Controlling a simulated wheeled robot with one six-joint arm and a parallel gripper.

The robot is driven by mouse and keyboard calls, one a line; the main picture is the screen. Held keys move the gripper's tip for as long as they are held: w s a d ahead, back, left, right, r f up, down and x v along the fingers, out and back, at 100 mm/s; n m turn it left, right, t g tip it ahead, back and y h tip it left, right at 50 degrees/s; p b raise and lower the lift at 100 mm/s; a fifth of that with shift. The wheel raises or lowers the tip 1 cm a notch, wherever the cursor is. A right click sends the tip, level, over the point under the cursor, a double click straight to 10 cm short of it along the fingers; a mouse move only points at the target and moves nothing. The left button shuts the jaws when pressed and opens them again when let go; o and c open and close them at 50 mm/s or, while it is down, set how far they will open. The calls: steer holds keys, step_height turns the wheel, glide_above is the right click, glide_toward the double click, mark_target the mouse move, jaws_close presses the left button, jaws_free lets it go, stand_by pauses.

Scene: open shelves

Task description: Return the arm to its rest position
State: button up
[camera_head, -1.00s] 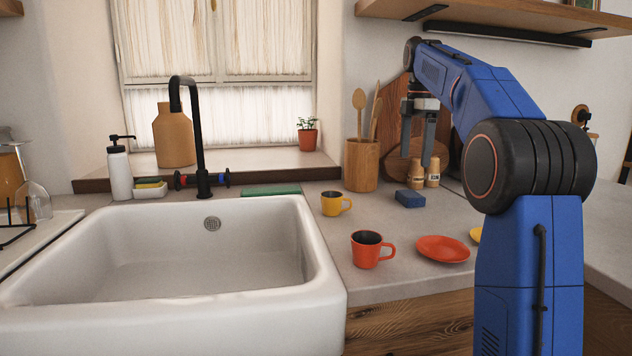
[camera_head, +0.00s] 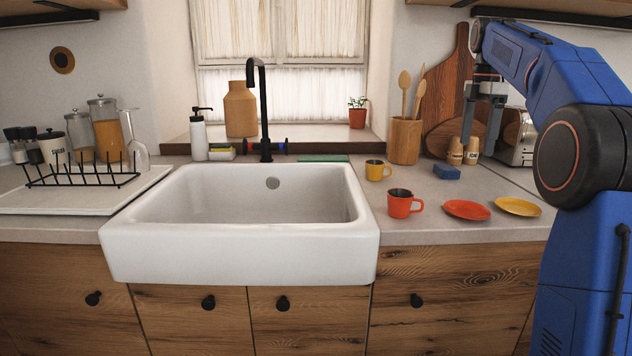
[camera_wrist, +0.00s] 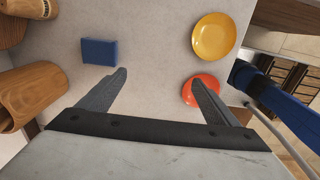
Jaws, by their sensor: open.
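My gripper (camera_head: 481,138) hangs fingers down from my blue arm at the right of the head view, above the back of the counter. It is open and empty. In the wrist view its two fingers (camera_wrist: 160,88) are spread apart with bare counter between them. A blue block (camera_wrist: 99,51) lies beyond the left finger in that view. A red saucer (camera_wrist: 203,84) is partly hidden behind the right finger, and a yellow saucer (camera_wrist: 214,37) lies beyond it.
The counter (camera_head: 440,228) also holds a red mug (camera_head: 403,204), a yellow mug (camera_head: 376,171) and a wooden utensil holder (camera_head: 404,141). Two small shakers (camera_head: 463,152) and a toaster (camera_head: 513,142) stand near my gripper. A white sink (camera_head: 240,246) is left; a shelf (camera_head: 540,16) hangs above.

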steer(key=s+a+f+m+t, duration=0.25)
steer(key=s+a+m, duration=0.35)
steer(key=s, duration=0.7)
steer(key=s+a+f+m, duration=0.2)
steer(key=s+f+m, duration=0.2)
steer(key=s+f, duration=0.5)
steer(key=s+a+f+m+t, duration=0.1)
steer(key=s+a+f+m, duration=0.2)
steer(key=s+f, duration=0.6)
steer(key=s+a+f+m+t, duration=0.1)
steer(key=s+f+m, duration=0.4)
steer(key=s+f, duration=0.5)
steer(key=shift+s+a, duration=0.45)
steer(key=shift+a, duration=0.35)
steer(key=shift+f, duration=0.1)
